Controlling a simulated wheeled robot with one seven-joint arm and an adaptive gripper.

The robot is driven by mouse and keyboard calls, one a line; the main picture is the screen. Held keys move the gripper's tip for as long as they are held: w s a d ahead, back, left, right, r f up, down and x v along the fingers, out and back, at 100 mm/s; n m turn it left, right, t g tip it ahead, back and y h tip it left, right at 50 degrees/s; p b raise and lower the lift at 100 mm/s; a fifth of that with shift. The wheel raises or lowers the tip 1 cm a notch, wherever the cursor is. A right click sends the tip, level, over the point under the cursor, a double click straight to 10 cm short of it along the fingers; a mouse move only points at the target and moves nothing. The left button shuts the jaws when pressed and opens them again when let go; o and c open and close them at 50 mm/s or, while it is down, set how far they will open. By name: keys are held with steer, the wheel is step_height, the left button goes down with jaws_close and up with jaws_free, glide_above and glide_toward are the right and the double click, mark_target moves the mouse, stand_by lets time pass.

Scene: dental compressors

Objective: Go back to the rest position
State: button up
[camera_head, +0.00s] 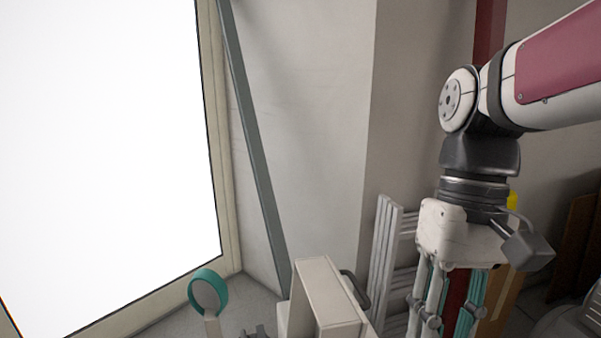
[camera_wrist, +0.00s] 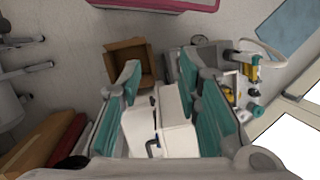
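My gripper (camera_head: 450,305) points down at the lower right of the head view, with its tips cut off by the bottom edge. In the wrist view its two teal-padded fingers (camera_wrist: 158,72) stand apart, so it is open. A white boxy unit with a dark handle (camera_wrist: 160,125) shows between and beyond the fingers. I see no clear grip on it, but the finger sides partly hide it. My arm comes in from the right edge of the head view, bent at a joint above the gripper.
A beige box-like housing (camera_head: 328,297) and a teal ring (camera_head: 208,292) stand at the bottom of the head view. Pale slatted rails (camera_head: 385,250) lean by the wall corner. The wrist view shows an open cardboard box (camera_wrist: 128,60) and yellow-and-teal fittings (camera_wrist: 250,78) on the floor.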

steer(key=s+d+f+m+t+h, duration=0.1)
steer(key=s+d+f+t, duration=0.1)
steer(key=s, duration=0.4)
steer(key=s+d+f+t, duration=0.1)
steer(key=s+f+t, duration=0.1)
steer(key=s, duration=0.4)
step_height(320, 180, up, 28)
steer(key=d+t+p, duration=0.1)
steer(key=t+p, duration=0.2)
steer(key=p, duration=2.3)
steer(key=shift+f, duration=0.2)
steer(key=shift+w, duration=0.15)
